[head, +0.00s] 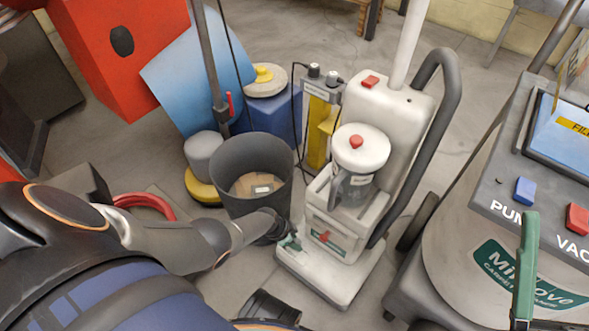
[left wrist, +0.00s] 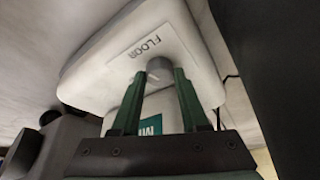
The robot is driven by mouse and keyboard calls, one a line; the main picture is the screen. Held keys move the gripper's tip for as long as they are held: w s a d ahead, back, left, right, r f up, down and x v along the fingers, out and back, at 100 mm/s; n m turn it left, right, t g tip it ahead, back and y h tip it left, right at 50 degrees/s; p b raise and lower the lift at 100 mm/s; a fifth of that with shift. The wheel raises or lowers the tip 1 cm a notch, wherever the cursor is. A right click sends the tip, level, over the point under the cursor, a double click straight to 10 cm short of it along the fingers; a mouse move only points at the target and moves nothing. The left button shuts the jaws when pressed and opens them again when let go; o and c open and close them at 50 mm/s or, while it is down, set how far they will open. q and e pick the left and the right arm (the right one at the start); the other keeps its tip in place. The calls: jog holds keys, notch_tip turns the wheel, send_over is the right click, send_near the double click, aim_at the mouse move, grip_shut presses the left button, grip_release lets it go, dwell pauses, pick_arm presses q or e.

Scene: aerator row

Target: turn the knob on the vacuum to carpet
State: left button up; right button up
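The white upright vacuum (head: 372,108) stands mid-view in the head view, its flat base on the floor. In the left wrist view, a round grey knob (left wrist: 160,68) sits on the white base (left wrist: 95,85), beside a label (left wrist: 148,42) reading FLOOR. No carpet label is readable. My left gripper (head: 291,242) is at the front left of the base. In the left wrist view, its green fingers (left wrist: 161,75) lie on either side of the knob and appear to touch it. In the head view, one green finger of my right gripper (head: 526,265) shows at lower right.
A dark bin (head: 240,200) stands close to the left of the vacuum, by my left arm. A large grey machine (head: 475,225) with blue and red switches fills the right. A red box (head: 125,50) and blue panel (head: 195,75) stand behind left.

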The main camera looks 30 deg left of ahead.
pick_arm(q)
grip_shut()
jog(key=shift+n, duration=0.3)
jog(key=n+y+p, duration=0.1)
jog(key=n, duration=0.2)
jog(key=shift+s+d+y, duration=0.1)
jog(key=shift+y, duration=0.2)
jog(key=shift+n+t+y+p, duration=0.35)
jog(key=shift+n+y, duration=0.15)
jog(key=shift+n, duration=1.5)
jog(key=shift+o, duration=2.4)
grip_release()
jog(key=shift+d, duration=0.1)
